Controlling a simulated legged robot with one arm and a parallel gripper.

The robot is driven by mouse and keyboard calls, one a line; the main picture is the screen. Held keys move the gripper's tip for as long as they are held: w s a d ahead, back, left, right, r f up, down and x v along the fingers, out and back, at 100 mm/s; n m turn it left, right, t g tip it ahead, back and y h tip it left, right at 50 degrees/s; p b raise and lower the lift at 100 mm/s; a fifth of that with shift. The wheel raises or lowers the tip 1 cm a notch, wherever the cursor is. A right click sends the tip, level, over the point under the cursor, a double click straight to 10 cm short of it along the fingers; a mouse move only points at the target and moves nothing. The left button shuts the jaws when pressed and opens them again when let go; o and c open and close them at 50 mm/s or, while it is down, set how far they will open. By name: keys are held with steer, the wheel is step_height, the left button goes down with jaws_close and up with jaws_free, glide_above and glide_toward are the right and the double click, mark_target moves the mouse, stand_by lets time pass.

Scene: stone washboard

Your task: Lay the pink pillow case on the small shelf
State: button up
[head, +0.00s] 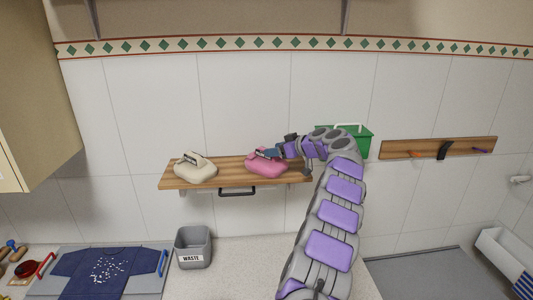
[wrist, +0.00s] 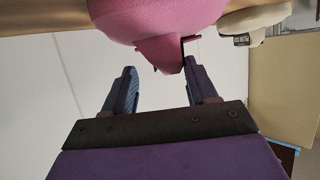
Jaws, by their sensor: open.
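The pink pillow case (head: 268,168), a rounded bundle, rests on the small wooden shelf (head: 232,175), right of its middle. My gripper (head: 270,153) is at its upper right side in the head view. In the wrist view the pink bundle (wrist: 155,18) fills the top middle, and my gripper (wrist: 163,76) has its fingers apart. A pointed pink end with a dark edge reaches toward the gap between the fingertips. I cannot tell whether either finger touches it.
A cream bundle (head: 195,169) sits on the shelf's left part. A green box (head: 364,143) is partly behind my arm. A peg rail (head: 438,148) is on the right wall. A grey waste bin (head: 193,248) and a dark blue garment (head: 107,270) are below.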

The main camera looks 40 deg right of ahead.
steer(key=v, duration=0.3)
steer(key=shift+s+d, duration=0.2)
steer(key=shift+d, duration=0.1)
steer(key=s+a+r+n+g+y, duration=0.15)
steer(key=s+a+g, duration=0.3)
steer(key=a, duration=1.55)
steer(key=s+a+r+m+g+y, duration=0.1)
steer(key=s+a+g+y, duration=0.3)
steer(key=a, duration=1.6)
steer(key=s+a+f+g+h, duration=0.2)
steer(key=s+a+f, duration=0.15)
steer(key=s, duration=0.45)
steer(key=s+a+f+g+h, duration=0.1)
steer(key=s+a+f, duration=0.2)
steer(key=s+a, duration=0.35)
steer(key=s+d+f+m+g+h, duration=0.1)
steer(key=s+f, duration=0.4)
steer(key=s, duration=0.7)
steer(key=s+d+f+m+g+h+b, duration=0.1)
steer(key=s+d+f+h, duration=0.3)
steer(key=s, duration=0.8)
steer(key=shift+s+f+m+g+h, duration=0.2)
steer(key=shift+f+m+g+h, duration=0.15)
steer(key=shift+f+m+g, duration=0.25)
